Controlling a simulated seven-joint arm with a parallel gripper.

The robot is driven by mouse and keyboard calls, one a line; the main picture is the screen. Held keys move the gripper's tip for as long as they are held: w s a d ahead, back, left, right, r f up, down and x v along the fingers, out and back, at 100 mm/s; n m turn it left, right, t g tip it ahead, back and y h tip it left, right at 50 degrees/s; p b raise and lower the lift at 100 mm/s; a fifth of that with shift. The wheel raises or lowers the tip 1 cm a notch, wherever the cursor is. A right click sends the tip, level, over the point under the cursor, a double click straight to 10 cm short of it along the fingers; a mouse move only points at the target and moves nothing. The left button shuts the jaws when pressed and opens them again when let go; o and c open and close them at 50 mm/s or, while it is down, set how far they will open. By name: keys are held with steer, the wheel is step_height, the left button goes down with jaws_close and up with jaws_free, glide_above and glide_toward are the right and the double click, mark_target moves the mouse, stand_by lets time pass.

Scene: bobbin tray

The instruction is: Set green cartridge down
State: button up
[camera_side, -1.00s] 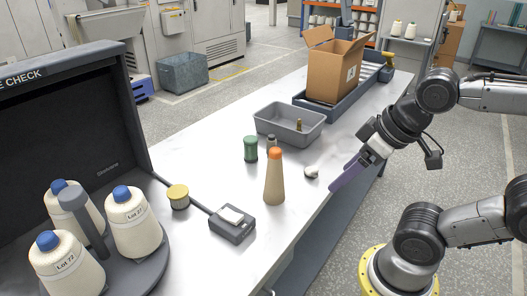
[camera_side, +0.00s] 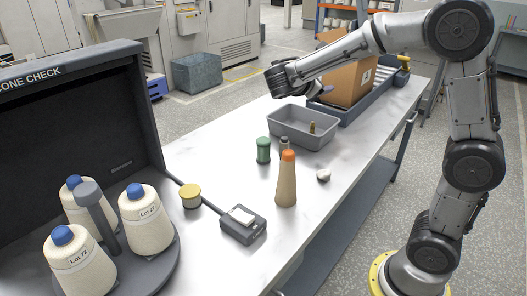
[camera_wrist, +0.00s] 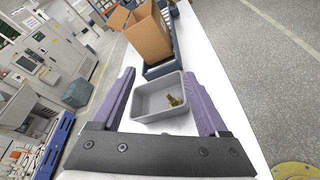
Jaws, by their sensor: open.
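The green cartridge (camera_side: 263,150) stands upright on the white table, just left of the grey tray (camera_side: 281,136) in the side view. It does not show in the wrist view. My gripper (camera_wrist: 158,73) is open and empty; its two purple fingers stand wide apart in the wrist view, with the grey tray (camera_wrist: 139,107) between them. In the side view my wrist is raised above the back of the tray, well above the cartridge and apart from it.
A brass piece (camera_side: 312,127) is in the tray. An orange-topped cone (camera_side: 287,182), a yellow spool (camera_side: 190,196), a small white piece (camera_side: 323,175) and a scale (camera_side: 238,226) stand nearby. A cardboard box (camera_side: 347,78) is behind. The front right of the table is clear.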

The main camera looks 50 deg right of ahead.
steer(key=w+f+n+t+h, duration=0.2)
steer(key=w+f+n, duration=0.2)
steer(key=w, duration=0.4)
steer(key=n+t, duration=0.3)
steer(key=n, duration=0.3)
glide_above(261, 150)
step_height(261, 150, down, 18)
steer(key=f, duration=0.5)
steer(key=shift+s+a, duration=0.15)
steer(key=shift+a, duration=0.05)
steer(key=shift+w+d+r, duration=0.15)
steer(key=shift+d, duration=0.2)
steer(key=shift+w+d+r, duration=0.1)
steer(key=shift+d, duration=0.25)
steer(key=shift+w+d, duration=0.3)
steer(key=shift+d, duration=0.35)
steer(key=shift+c, duration=0.2)
steer(key=shift+r, duration=0.1)
jaws_close()
